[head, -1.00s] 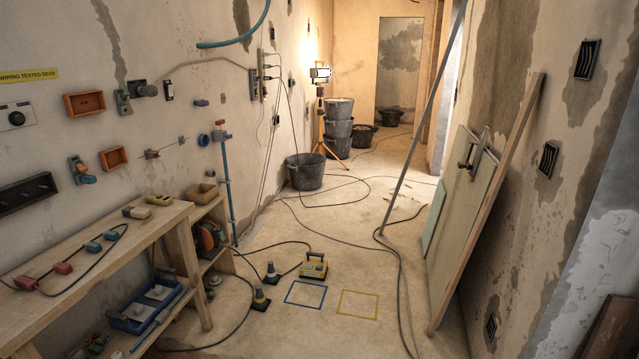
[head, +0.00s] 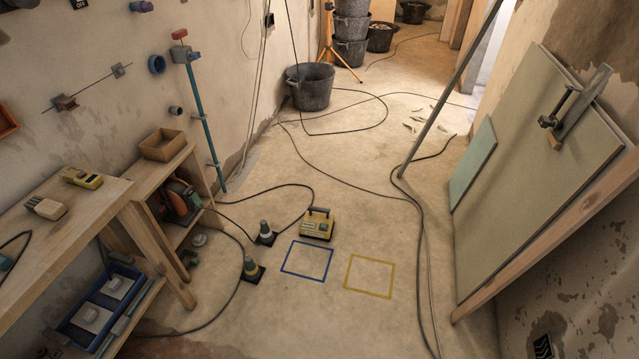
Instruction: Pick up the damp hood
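My gripper is not in view. Nothing in view is marked clearly enough for me to tell which thing is the damp hood. A blue tray (head: 66,328) on the lower shelf of the bench at left holds two pale square pieces with small knobs, the nearer one (head: 91,318) and the farther one (head: 118,287). A yellow case with a dark handle (head: 317,226) stands on the floor near the middle. A yellow device (head: 82,177) and a beige block (head: 45,208) lie on the bench top.
Cables (head: 420,230) cross the floor. A black bucket (head: 310,88) stands farther back. Boards (head: 545,170) and a slanted pole (head: 450,85) lean at right. The near middle floor is clear.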

